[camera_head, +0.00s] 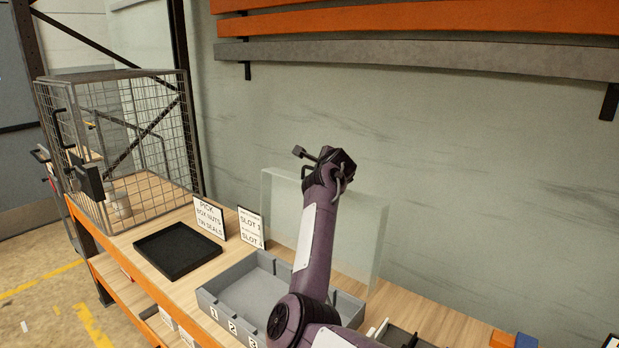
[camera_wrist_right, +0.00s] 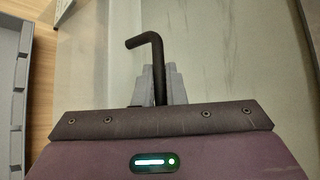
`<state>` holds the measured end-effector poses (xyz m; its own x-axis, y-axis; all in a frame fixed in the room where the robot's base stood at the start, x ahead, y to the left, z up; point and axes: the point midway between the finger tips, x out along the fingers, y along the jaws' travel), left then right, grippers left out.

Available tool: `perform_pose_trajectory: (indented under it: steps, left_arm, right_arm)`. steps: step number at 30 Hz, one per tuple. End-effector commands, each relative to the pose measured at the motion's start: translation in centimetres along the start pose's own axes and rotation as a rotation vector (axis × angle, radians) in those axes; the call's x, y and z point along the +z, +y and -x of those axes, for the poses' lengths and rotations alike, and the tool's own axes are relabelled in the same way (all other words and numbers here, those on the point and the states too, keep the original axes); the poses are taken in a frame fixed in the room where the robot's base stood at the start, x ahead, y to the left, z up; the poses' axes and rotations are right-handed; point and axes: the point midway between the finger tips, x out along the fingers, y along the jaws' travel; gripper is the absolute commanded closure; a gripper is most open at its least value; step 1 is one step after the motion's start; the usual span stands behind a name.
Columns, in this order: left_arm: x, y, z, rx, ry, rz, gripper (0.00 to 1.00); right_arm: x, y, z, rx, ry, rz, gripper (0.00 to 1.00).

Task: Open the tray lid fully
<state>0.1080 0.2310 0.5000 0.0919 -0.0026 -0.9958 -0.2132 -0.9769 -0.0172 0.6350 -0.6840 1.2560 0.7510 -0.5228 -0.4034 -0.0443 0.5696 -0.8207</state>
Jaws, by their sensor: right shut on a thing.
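The lid is a clear, glass-like panel (camera_head: 362,228) standing nearly upright behind the grey numbered tray (camera_head: 212,306) in the head view. It also shows in the right wrist view (camera_wrist_right: 85,75). A black bent handle (camera_wrist_right: 143,42) is between the grey fingers of my right gripper (camera_wrist_right: 158,86), which is shut on it. In the head view my right gripper (camera_head: 330,160) is at the panel's top edge, and my purple arm hides part of the panel and tray. My left gripper is not in view.
A black tray (camera_head: 178,262) and two signs (camera_head: 208,217) stand on the wooden shelf left of the grey tray. A wire cage (camera_head: 150,150) stands at the far left. The wall (camera_head: 480,170) is close behind the panel. Orange and blue items (camera_head: 503,339) lie at the lower right.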

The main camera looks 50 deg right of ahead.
Motion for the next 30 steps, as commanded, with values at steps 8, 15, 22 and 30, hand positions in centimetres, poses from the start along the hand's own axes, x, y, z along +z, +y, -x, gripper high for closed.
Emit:
perform_pose_trajectory:
  steps: [8, 15, 22, 30]
  left_arm:
    - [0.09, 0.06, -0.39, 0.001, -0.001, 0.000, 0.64]
    - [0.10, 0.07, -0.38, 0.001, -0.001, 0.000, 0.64]
    - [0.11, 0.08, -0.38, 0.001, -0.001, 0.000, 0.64]
    - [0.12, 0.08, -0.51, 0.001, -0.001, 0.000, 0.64]
  right_arm:
    - [-0.69, -0.33, -0.67, -0.001, 0.001, 0.000, 1.00]
    - [-0.72, -0.36, -0.69, -0.002, 0.002, 0.001, 1.00]
    - [-0.70, -0.35, -0.68, -0.001, 0.002, 0.001, 0.80]
    - [-0.70, -0.27, -0.52, -0.001, 0.002, 0.001, 0.80]
